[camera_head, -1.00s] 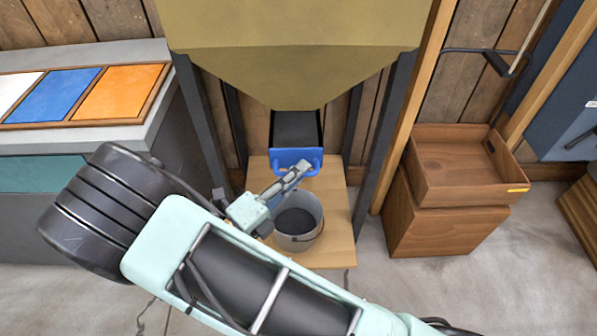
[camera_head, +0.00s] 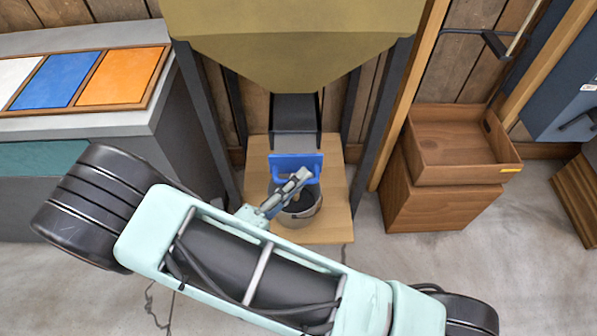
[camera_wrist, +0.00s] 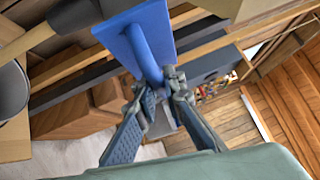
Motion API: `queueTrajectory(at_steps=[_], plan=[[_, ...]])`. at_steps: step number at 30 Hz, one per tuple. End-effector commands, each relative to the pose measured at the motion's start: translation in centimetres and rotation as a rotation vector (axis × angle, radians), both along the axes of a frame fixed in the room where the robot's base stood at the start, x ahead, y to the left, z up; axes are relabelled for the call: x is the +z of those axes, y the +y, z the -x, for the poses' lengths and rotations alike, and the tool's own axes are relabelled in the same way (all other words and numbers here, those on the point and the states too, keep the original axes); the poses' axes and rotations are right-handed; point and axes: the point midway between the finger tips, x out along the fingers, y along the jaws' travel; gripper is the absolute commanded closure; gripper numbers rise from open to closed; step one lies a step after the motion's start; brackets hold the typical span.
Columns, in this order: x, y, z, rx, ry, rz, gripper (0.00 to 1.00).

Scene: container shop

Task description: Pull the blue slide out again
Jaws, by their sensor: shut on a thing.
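The blue slide (camera_head: 282,163) shows its front plate and handle below the hopper (camera_head: 290,45). A grey plate stretches from the hopper's outlet to the blue front. My gripper (camera_head: 298,181) is shut on the slide's handle; in the wrist view my gripper (camera_wrist: 162,85) has its fingers closed on the blue bar of the slide (camera_wrist: 150,40). A grey bucket (camera_head: 300,217) with dark contents stands under the slide on a wooden board, partly hidden by the slide and my gripper.
The wooden board (camera_head: 255,215) lies between the hopper's dark legs (camera_head: 388,115). A wooden tray (camera_head: 450,170) on a brown box stands to the right. A grey counter with white, blue and orange panels (camera_head: 120,77) is at the left. Floor is free at the front right.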

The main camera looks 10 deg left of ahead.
Motion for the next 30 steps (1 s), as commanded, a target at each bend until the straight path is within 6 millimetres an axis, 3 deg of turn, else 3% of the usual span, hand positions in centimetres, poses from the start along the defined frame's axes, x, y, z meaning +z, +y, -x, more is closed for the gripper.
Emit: queueTrajectory(at_steps=[2, 3, 8, 20, 30], plan=[[-0.2, -0.2, 0.5, -0.005, 0.006, 0.003, 1.0], [-0.2, -0.1, 0.5, -0.004, 0.006, 0.004, 0.9], [-0.2, -0.1, 0.4, -0.004, 0.006, 0.003, 0.73], [-0.3, 0.4, 1.0, -0.001, 0.005, 0.002, 0.73], [-1.1, 4.0, 6.8, -0.001, 0.006, 0.001, 0.73]])
